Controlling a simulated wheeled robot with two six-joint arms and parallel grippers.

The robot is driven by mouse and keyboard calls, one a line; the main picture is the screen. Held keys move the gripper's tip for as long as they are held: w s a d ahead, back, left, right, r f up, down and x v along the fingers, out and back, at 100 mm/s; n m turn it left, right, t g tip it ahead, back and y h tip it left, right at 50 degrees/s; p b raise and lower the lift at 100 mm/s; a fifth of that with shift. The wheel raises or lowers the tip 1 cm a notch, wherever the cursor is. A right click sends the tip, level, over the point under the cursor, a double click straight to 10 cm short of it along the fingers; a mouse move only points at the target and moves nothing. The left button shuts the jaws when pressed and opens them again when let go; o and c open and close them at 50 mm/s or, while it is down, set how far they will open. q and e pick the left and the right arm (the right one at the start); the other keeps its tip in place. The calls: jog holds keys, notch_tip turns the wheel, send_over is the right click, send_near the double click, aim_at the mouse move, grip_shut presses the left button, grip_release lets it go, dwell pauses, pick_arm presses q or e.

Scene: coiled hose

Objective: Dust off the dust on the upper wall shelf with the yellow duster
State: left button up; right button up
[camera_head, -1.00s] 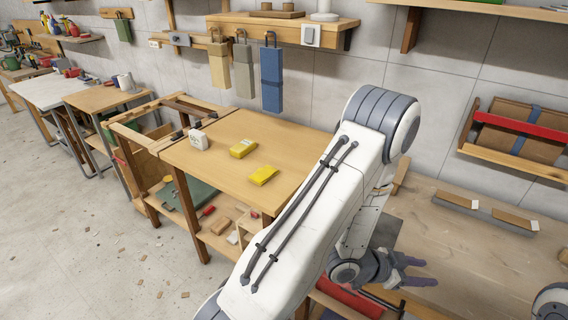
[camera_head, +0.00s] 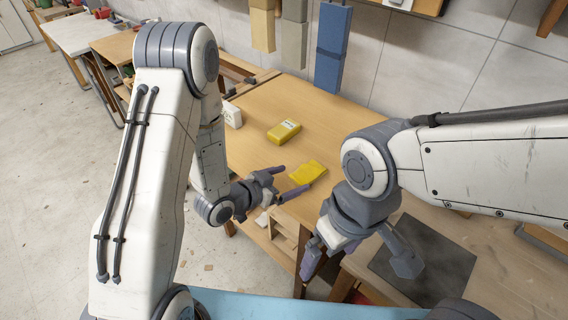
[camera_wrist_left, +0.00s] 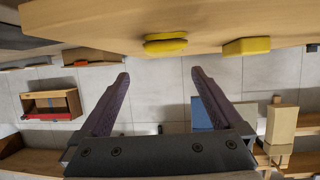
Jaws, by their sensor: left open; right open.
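The yellow duster (camera_head: 308,172) looks like a flat folded cloth on the wooden workbench (camera_head: 251,108). It also shows in the left wrist view (camera_wrist_left: 165,45), beyond the fingertips and upside down. My left gripper (camera_head: 297,178) is open and empty, close to the duster's near side in the head view; whether it touches cannot be told there, but the wrist view shows a gap. My right gripper (camera_head: 356,264) is open and empty, lower down and to the right. Part of a wall shelf (camera_head: 425,5) shows at the top edge; its top and any dust are out of view.
A yellow block with a label (camera_head: 284,131) and a white object (camera_head: 232,115) stand on the bench behind the duster. Blue (camera_head: 333,45) and beige (camera_head: 294,35) cloths hang above the bench's back. A dark mat (camera_head: 430,262) lies on the lower table at right.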

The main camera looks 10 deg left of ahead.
aim_at(308, 170)
pick_arm(q)
jog(key=shift+w+d+f+b, duration=0.2)
jog(key=shift+w+f+b, duration=0.25)
jog(key=shift+b, duration=1.1)
jog(key=shift+w+d+f+b, duration=0.2)
jog(key=shift+w+f+b, duration=0.25)
jog(key=shift+b, duration=1.1)
jog(key=shift+w+d+p, duration=0.35)
jog(key=shift+w+d, duration=0.25)
jog(key=shift+w, duration=0.1)
jog(key=shift+p+x, duration=0.55)
jog(key=shift+x, duration=2.4)
jog(key=shift+a, duration=0.15)
jog(key=c, duration=1.1)
